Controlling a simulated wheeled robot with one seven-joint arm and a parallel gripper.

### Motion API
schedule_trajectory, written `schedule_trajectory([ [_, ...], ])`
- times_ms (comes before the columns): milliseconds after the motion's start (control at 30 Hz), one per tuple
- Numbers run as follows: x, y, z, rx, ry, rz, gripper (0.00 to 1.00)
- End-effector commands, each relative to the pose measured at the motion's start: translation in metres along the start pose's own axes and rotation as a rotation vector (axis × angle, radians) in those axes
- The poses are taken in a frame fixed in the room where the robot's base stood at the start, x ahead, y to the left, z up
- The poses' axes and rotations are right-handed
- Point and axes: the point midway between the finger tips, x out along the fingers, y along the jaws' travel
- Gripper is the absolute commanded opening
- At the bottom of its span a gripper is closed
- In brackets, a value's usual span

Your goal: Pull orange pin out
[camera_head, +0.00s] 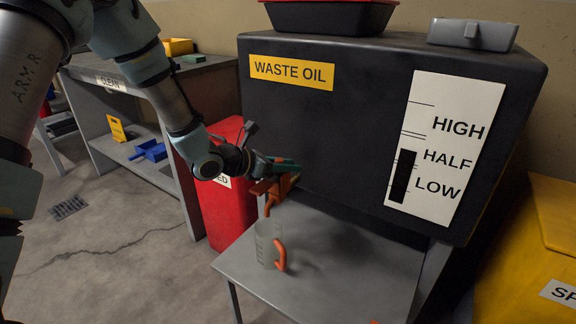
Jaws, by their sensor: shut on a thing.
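My gripper (289,168) is at the lower left of the black waste oil tank (330,130), at an orange fitting (270,190) with a spout that points down. It is shut on a small orange part there, which I take to be the orange pin. The fingers and wrist hide most of the pin, so I cannot tell how far it sits in the fitting. A grey translucent jug (265,245) with an orange handle (281,255) stands upright on the grey stand, below the spout.
The grey stand (310,280) has bare room around the jug. A red bin (225,210) is behind my wrist at the left. A yellow bin (530,255) stands at the right. A shelf unit (150,150) holds a blue item (150,151).

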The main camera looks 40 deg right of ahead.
Motion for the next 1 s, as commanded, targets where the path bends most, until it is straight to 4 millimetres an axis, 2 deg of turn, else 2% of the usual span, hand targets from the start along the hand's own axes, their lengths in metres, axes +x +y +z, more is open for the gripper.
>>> schedule_trajectory([
  [1000,-0.009,0.0,0.021,0.0,0.0,0.0,0.0],
])
